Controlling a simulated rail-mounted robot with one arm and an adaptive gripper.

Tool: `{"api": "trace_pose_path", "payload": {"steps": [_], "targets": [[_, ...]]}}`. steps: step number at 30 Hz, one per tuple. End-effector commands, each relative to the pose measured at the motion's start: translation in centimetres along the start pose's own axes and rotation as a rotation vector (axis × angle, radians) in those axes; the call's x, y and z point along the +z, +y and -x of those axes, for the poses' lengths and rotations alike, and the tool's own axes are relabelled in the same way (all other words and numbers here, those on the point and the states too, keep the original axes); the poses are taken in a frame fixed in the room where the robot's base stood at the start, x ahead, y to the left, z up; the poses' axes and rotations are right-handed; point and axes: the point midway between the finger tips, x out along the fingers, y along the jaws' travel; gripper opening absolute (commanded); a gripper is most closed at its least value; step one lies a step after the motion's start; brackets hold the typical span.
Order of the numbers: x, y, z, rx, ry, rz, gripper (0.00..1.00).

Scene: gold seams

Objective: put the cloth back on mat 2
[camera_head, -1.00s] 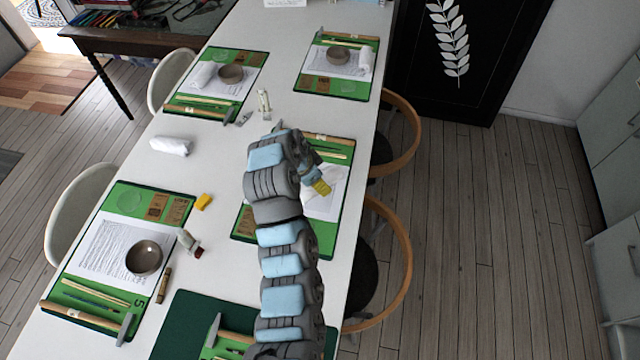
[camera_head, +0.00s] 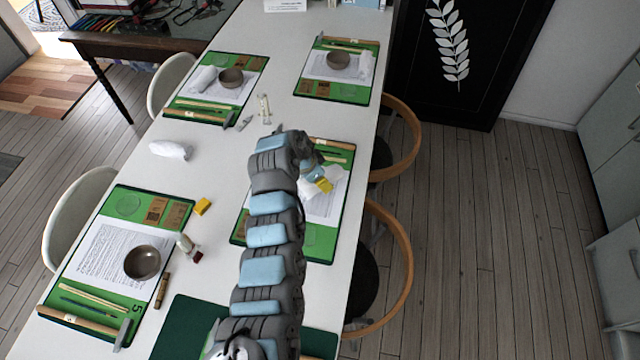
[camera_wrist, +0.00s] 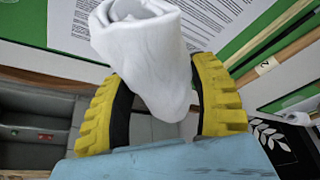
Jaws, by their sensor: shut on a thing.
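My gripper (camera_wrist: 165,110) is shut on a white rolled cloth (camera_wrist: 145,50); its yellow fingers sit on either side of the cloth, which sticks out beyond them. In the head view my gripper (camera_head: 323,185) is over the right-middle green mat (camera_head: 318,243), with white cloth (camera_head: 334,173) showing beside the fingers. In the wrist view a printed sheet (camera_wrist: 120,22) and a wooden strip marked 2 (camera_wrist: 265,67) lie on the green mat beyond the cloth. I cannot tell whether the cloth touches the mat.
Another white rolled cloth (camera_head: 170,150) lies on the bare table at left. A yellow block (camera_head: 202,206) and a small bottle (camera_head: 187,246) lie near the front left mat (camera_head: 125,203). A small upright figure (camera_head: 264,107) stands just behind my arm. Chairs line both sides.

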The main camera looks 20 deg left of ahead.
Motion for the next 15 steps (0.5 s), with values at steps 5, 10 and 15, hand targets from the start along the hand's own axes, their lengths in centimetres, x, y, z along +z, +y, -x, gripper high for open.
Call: {"api": "trace_pose_path", "payload": {"steps": [5,10,15], "targets": [[0.0,-0.2,-0.3,0.001,0.0,0.001,0.25],[0.0,-0.3,-0.6,0.001,0.0,0.001,0.25],[0.3,-0.5,-1.6,0.002,-0.002,0.003,0.25]]}}
